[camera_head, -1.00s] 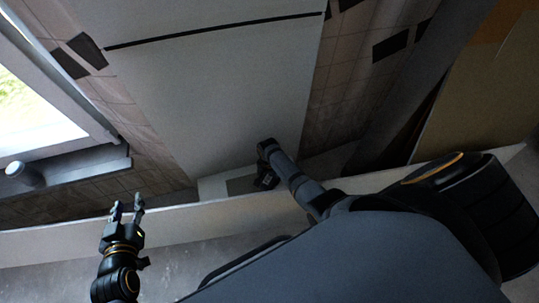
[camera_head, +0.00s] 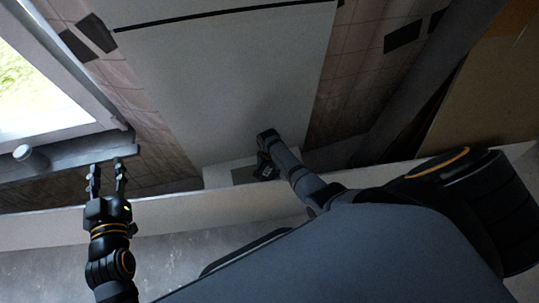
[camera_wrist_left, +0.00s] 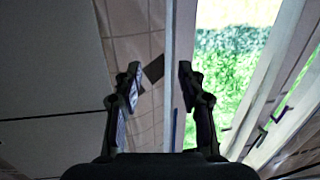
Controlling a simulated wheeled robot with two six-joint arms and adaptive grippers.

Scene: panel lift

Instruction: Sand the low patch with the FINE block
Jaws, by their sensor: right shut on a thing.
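My right gripper (camera_head: 266,150) is at the lower end of the pale wall panel (camera_head: 235,85) in the head view. It is shut on a small dark thing, mostly hidden by the gripper; I cannot read whether it is the FINE block. A dark piece with a pale mark (camera_head: 266,171) shows just below the fingers. A grey rectangle (camera_head: 243,175) lies on a pale board beside it; I cannot tell whether it is a block or a patch. My left gripper (camera_head: 107,172) is open and empty near the window sill. Its spread fingers also show in the left wrist view (camera_wrist_left: 158,85).
A window with a sill (camera_head: 70,160) and a round knob (camera_head: 30,156) are at the left. A long pale ledge (camera_head: 180,222) runs across below the panel. A brown board (camera_head: 490,95) leans at the right. Dark patches mark the tiled wall.

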